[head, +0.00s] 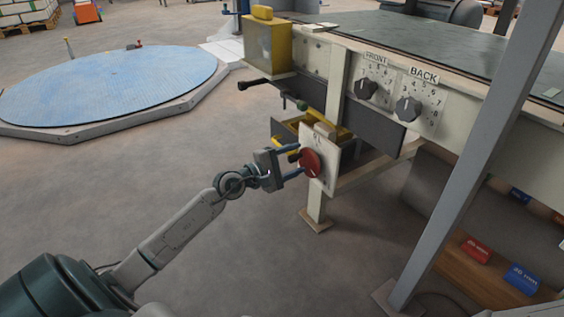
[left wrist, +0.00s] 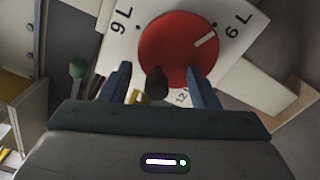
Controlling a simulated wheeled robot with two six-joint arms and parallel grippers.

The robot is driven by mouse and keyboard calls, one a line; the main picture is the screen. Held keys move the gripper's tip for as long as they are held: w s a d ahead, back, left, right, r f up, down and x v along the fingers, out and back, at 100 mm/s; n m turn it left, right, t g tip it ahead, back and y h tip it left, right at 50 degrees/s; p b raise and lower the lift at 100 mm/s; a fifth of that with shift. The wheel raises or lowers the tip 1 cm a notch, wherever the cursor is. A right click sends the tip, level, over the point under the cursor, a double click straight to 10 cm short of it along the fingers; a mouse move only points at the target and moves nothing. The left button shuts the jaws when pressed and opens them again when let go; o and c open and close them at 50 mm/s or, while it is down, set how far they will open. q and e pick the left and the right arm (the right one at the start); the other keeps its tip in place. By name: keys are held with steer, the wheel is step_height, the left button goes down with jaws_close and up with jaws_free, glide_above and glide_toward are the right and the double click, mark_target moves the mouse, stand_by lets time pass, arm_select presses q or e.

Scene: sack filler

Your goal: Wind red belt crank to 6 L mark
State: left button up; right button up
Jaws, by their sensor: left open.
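The red belt crank (head: 311,163) is a round red disc on a white dial plate below the machine's front corner. In the left wrist view the red disc (left wrist: 178,50) carries a white pointer line, which points up and right, roughly toward the dot beside the 6 L mark (left wrist: 238,18). I cannot tell whether they line up exactly. The 9 L mark (left wrist: 122,20) is at upper left. The crank's dark knob (left wrist: 157,82) stands between the spread fingers of my left gripper (left wrist: 162,85), with gaps on both sides. My left gripper (head: 292,163) is open in front of the disc.
Black FRONT (head: 366,88) and BACK (head: 408,108) knobs sit on the panel above right. A green-knobbed lever (head: 301,105) is just above the dial. A grey post (head: 470,150) stands at right. The floor at left is clear up to a blue round platform (head: 110,85).

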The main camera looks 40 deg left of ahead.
arm_select(q)
steer(key=v, duration=0.8)
stand_by(0.4)
steer(key=shift+s+a+r, duration=0.1)
steer(key=shift+a, duration=0.1)
stand_by(0.4)
